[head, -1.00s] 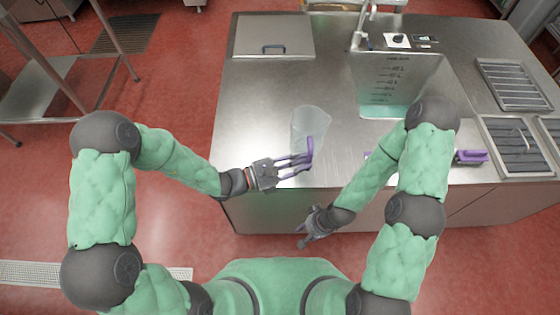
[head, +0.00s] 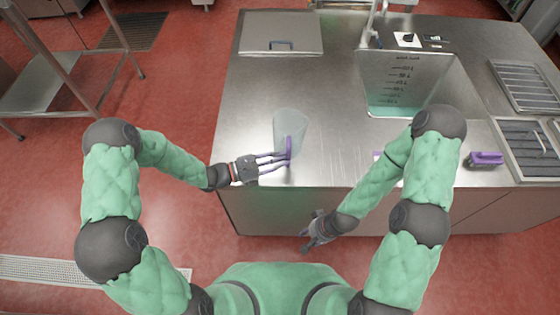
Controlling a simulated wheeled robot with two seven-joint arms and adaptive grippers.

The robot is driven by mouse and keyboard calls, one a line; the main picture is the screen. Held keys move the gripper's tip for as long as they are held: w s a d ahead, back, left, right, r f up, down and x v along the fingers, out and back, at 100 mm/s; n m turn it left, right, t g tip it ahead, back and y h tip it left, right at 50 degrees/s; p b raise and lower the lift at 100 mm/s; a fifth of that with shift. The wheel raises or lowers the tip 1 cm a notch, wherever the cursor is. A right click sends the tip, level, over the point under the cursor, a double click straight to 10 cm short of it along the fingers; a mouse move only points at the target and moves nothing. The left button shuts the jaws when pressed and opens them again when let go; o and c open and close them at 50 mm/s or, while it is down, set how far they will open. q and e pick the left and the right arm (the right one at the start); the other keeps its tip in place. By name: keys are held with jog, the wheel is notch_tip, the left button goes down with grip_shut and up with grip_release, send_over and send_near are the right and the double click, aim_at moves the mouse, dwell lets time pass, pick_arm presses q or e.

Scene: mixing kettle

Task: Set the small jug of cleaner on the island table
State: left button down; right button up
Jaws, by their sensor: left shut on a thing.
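The small jug (head: 288,124) is clear with a purple handle and is over the front left part of the steel island table (head: 250,95). My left gripper (head: 283,160) is shut on the jug's purple handle. The jug looks upright, with its mouth toward the back. I cannot tell whether its base touches the tabletop. My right gripper (head: 312,240) hangs empty in front of the table's front face, below the top edge. Its fingers are small and dark here, so their opening is unclear.
A sink basin with volume marks (head: 400,95) holds greenish liquid at the centre right. A purple-handled brush (head: 485,159) lies at the right. A lidded hatch (head: 280,35) is at the back left. Bare steel lies left of the sink.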

pick_arm(q)
jog(key=shift+f, duration=0.1)
jog(key=shift+f, duration=0.2)
jog(key=c, duration=1.1)
grip_release()
